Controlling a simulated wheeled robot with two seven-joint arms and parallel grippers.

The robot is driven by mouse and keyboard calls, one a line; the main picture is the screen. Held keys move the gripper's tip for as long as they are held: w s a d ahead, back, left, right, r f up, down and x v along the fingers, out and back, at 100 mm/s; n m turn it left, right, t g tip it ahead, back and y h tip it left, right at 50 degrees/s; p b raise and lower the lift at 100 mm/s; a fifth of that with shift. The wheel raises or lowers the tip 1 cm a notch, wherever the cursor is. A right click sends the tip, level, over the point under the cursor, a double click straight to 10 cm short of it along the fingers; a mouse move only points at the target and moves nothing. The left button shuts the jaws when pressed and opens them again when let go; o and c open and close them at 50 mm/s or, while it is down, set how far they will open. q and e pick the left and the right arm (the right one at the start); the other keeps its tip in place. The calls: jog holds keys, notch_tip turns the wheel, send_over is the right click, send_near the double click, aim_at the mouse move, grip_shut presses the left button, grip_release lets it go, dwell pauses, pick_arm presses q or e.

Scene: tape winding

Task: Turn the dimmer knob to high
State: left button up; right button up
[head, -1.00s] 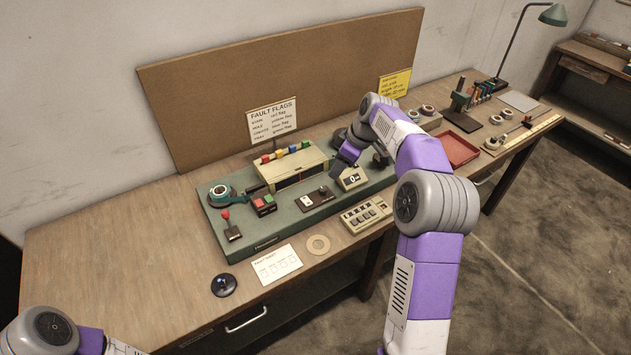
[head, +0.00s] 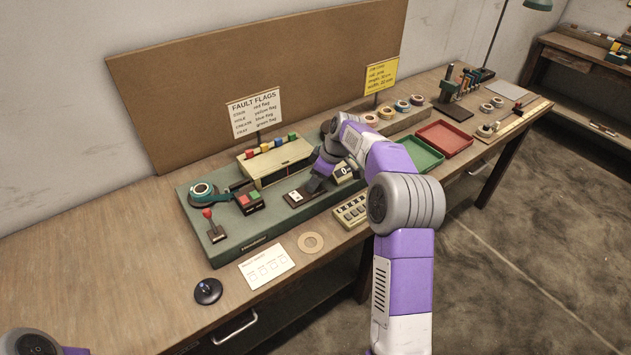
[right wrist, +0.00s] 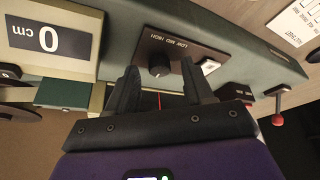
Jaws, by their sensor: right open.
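The dark round dimmer knob (right wrist: 159,65) sits on a brown panel (right wrist: 183,44) lettered LOW, MID and HIGH, in the right wrist view. Which mark it points to is too small to tell. My right gripper (right wrist: 159,72) is open and empty, its two dark fingers on either side of the knob in the picture. I cannot tell whether they touch it. In the head view my right gripper (head: 316,184) is over the dimmer panel (head: 297,197) and hides the knob. My left gripper is out of view; only part of my left arm shows at the lower left.
A white switch (right wrist: 209,65) is close beside the knob. The 0 cm counter (right wrist: 49,40) stands to the left in the wrist view. The table's left part is clear.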

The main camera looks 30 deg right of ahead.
jog(key=shift+w+f, duration=0.1)
jog(key=shift+f, duration=0.1)
jog(key=shift+c, duration=0.3)
grip_shut()
